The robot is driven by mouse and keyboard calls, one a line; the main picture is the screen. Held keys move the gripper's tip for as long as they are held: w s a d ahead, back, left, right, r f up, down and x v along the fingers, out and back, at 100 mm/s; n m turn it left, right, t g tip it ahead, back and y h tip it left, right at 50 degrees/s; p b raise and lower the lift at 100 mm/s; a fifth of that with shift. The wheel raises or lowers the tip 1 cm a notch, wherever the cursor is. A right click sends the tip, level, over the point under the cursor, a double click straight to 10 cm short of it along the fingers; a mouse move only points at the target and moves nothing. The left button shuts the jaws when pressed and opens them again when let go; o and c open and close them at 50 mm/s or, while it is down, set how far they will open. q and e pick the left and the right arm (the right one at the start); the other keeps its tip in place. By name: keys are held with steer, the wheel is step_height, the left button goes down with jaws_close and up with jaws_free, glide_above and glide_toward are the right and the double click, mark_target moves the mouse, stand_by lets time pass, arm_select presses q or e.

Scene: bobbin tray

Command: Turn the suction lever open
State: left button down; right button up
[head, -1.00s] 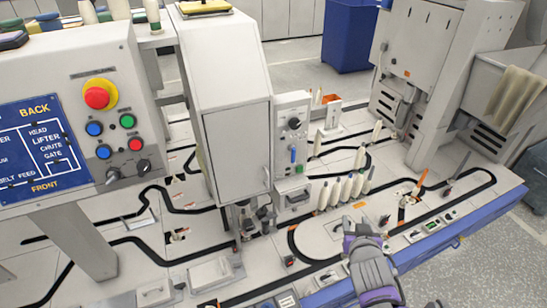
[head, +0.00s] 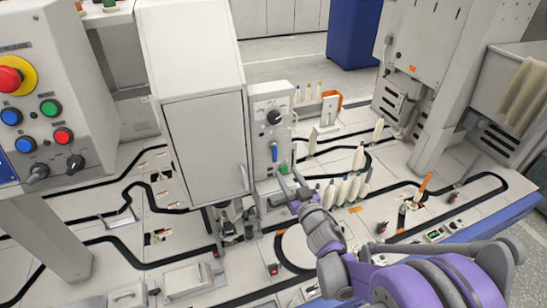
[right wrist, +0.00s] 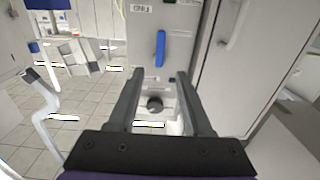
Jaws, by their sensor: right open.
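The blue lever (head: 275,152) hangs upright on the front of a grey control box (head: 268,103), below a black knob. It also shows in the right wrist view (right wrist: 160,48), upright and above the gap between my fingers. My right gripper (head: 291,186) is open and empty. Its fingers are just below the lever, near the lower front of the box, and no contact shows. In the right wrist view my two dark fingers (right wrist: 161,88) stand apart, with a round dark knob (right wrist: 154,104) between them. My left gripper is not in view.
A tall grey cabinet (head: 205,140) stands directly left of the control box. Several cream bobbins (head: 344,190) stand to the right of my gripper. A button panel (head: 50,100) is at the far left, and a grey machine (head: 420,65) at the back right.

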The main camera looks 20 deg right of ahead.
mark_target(276, 154)
steer(key=w, duration=0.9)
steer(key=shift+w+d, duration=0.15)
steer(key=shift+d, duration=0.15)
steer(key=shift+c, duration=0.3)
jaws_close()
